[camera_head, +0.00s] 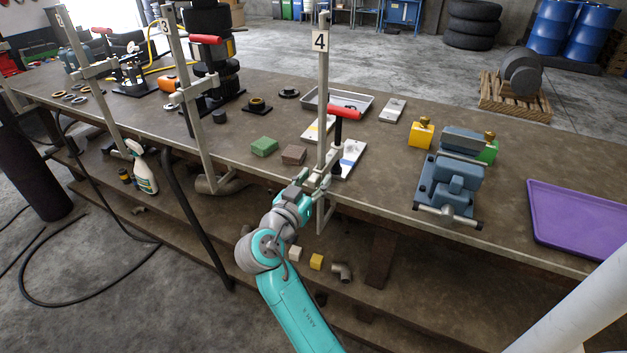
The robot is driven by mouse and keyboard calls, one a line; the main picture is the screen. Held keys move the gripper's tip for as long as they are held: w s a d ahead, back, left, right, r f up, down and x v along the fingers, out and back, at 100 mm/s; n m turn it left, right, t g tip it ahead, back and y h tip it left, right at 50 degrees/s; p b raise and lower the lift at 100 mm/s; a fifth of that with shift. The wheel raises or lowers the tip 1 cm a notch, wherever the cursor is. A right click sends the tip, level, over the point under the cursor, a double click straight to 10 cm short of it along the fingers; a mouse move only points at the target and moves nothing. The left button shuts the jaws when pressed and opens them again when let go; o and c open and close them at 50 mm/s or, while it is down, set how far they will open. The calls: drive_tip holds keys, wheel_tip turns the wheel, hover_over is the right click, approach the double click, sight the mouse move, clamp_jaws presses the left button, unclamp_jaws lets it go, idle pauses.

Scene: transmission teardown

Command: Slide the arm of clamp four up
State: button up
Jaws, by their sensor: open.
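Clamp four (323,95) stands upright at the front edge of the workbench, with a "4" label (320,41) near the top of its bar. Its sliding arm (325,180) sits low on the bar, near bench height. A dark screw with a red handle (344,112) rises from that arm, just right of the bar. My gripper (310,184) is at the low part of the bar, beside the sliding arm. It is open. It is too small in the view to tell whether its fingers are around the arm or only beside it.
The bench (400,150) carries white plates (350,157), a metal tray (350,102), green (264,147) and brown blocks (293,155), a blue vise (449,190) and a purple tray (578,220). Another clamp (190,90) stands to the left. Space above the gripper along the bar looks free.

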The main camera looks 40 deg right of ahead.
sight(319, 129)
clamp_jaws()
drive_tip(key=shift+r, duration=0.1)
wheel_tip(319, 129, up, 12)
drive_tip(key=shift+r, duration=0.15)
idle(0.3)
unclamp_jaws()
drive_tip(key=v, duration=1.2)
